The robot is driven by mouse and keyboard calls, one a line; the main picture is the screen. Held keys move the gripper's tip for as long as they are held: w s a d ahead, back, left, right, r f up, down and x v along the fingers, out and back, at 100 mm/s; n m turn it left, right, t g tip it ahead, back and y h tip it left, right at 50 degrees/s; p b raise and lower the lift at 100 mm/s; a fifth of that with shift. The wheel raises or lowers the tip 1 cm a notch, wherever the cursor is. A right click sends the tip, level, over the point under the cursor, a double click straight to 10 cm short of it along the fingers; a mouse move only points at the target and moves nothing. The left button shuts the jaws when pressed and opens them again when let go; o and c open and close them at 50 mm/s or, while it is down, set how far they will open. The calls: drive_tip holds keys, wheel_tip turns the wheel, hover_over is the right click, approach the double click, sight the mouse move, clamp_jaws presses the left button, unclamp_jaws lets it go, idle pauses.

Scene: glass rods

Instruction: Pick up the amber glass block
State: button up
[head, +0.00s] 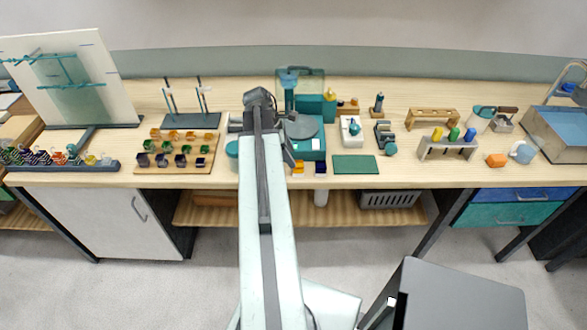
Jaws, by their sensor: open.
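A small amber block (298,168) sits near the front edge of the wooden bench, just left of a dark blue block (320,169). My arm reaches up from the bottom middle and bends over the bench. My gripper (290,156) seems to be the dark end just left of and above the amber block; it is small and partly hidden by my arm. It is open, with nothing seen in it. I cannot tell whether it touches the block.
A wooden board (146,168) at left holds several amber and dark pieces. A green mat (355,165) lies right of the blocks. A teal machine (310,146) stands close behind them.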

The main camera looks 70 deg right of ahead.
sight(298, 166)
drive_tip(key=b+x, duration=0.1)
drive_tip(key=x, duration=0.1)
drive_tip(key=shift+f+b, duration=0.35)
drive_tip(key=shift+b, duration=0.05)
drive_tip(key=shift+w+r, duration=0.1)
drive_tip(key=b+x, duration=0.4)
drive_tip(key=x, duration=0.1)
drive_tip(key=shift+s+d+b, duration=0.15)
drive_tip(key=shift+s+b, duration=0.05)
drive_tip(key=shift+b, duration=0.1)
drive_tip(key=shift+r, duration=0.15)
clamp_jaws()
